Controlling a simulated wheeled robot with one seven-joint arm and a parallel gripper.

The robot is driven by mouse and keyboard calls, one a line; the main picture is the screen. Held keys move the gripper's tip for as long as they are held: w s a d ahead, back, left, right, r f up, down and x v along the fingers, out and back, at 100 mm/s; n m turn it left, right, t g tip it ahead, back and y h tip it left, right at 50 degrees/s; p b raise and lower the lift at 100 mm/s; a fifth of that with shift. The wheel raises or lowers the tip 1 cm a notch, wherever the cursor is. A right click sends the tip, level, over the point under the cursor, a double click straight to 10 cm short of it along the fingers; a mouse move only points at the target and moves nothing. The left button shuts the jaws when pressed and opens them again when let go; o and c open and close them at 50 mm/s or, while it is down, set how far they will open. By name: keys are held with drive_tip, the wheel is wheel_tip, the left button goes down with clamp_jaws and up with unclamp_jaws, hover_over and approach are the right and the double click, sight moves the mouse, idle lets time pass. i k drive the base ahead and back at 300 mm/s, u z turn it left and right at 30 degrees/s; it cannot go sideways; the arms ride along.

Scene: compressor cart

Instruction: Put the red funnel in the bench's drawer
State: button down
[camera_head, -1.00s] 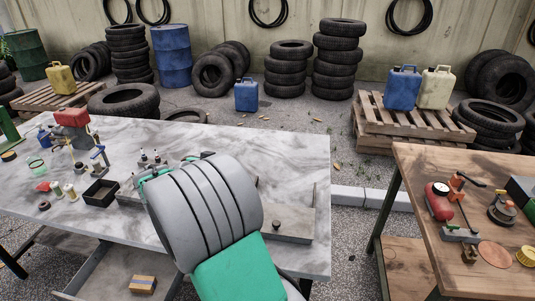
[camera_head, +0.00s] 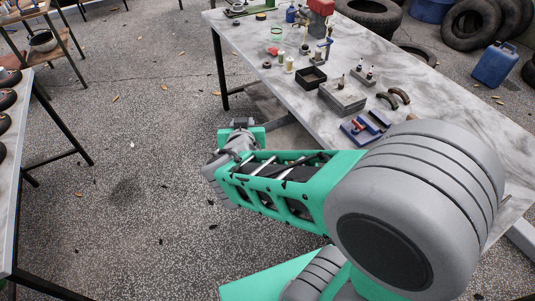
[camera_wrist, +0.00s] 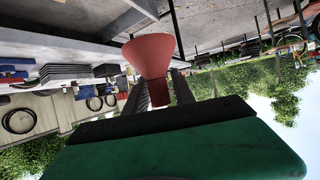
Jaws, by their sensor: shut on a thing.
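The red funnel (camera_wrist: 147,54) is in the wrist view, its wide end away from me. My gripper (camera_wrist: 158,88) is shut on it, with a dark finger on each side of its narrow part. The funnel is hidden in the head view, where my arm reaches down beside the bench's near edge. The bench (camera_head: 425,82) has a grey marble top. A grey part (camera_head: 277,127) shows under its edge behind my arm; I cannot tell whether it is the drawer. Grey panels (camera_wrist: 75,48) stand close to the funnel's left in the wrist view.
The bench holds a black tray (camera_head: 311,78), a grey block (camera_head: 342,96), a blue-and-red fixture (camera_head: 365,127) and small bottles. Another table (camera_head: 22,165) stands at the left. The speckled floor (camera_head: 135,140) between them is mostly clear.

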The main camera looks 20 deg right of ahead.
sight(279, 140)
drive_tip(key=u, duration=0.9)
drive_tip(key=i, duration=0.55)
drive_tip(key=u, duration=0.75)
